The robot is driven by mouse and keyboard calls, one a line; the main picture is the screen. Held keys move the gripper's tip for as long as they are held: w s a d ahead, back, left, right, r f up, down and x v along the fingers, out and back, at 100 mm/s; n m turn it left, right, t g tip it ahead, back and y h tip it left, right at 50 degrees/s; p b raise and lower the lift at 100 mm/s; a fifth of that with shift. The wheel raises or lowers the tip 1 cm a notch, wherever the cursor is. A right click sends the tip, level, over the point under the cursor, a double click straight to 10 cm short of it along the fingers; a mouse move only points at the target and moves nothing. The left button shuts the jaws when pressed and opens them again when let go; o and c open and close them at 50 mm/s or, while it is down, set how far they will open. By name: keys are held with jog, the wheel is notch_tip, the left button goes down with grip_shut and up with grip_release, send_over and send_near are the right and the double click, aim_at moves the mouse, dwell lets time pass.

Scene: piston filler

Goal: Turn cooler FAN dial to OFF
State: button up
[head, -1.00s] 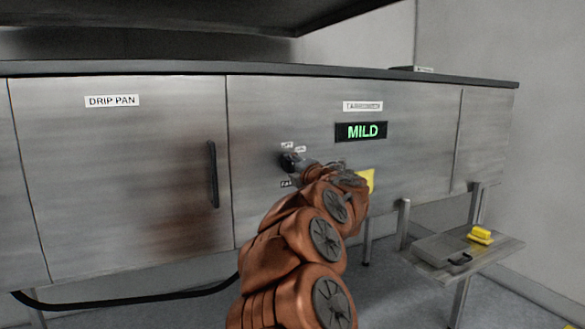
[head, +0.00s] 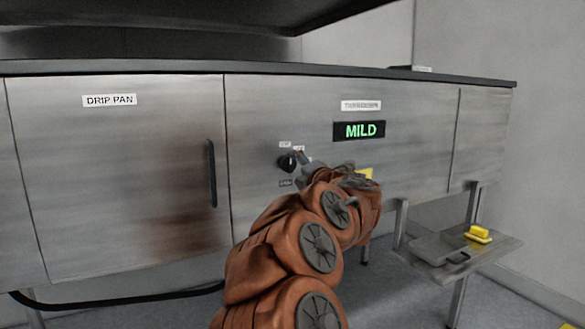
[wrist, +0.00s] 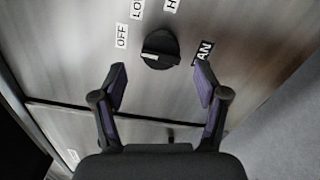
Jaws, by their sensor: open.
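The black FAN dial (wrist: 160,48) shows whole in the wrist view. A pale mark lies on its left part, on the side of the OFF label (wrist: 122,35). The LO label (wrist: 137,9) and a partly cut label starting with H (wrist: 172,5) lie above it, and the FAN label (wrist: 204,52) lies to its right. My gripper (wrist: 160,80) is open and empty, its fingertips below the dial in that view and apart from it. In the head view the dial (head: 286,162) sits on the steel front, left of my gripper (head: 305,158).
A green MILD display (head: 359,131) is above and right of the dial. A DRIP PAN door (head: 110,160) with a black handle (head: 211,173) is at left. A side shelf (head: 490,253) at right holds a yellow item (head: 478,234). A yellow note (head: 366,173) shows partly behind my arm.

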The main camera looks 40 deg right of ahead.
jog(key=v, duration=0.7)
jog(key=shift+s+a, duration=0.15)
jog(key=shift+s, duration=0.15)
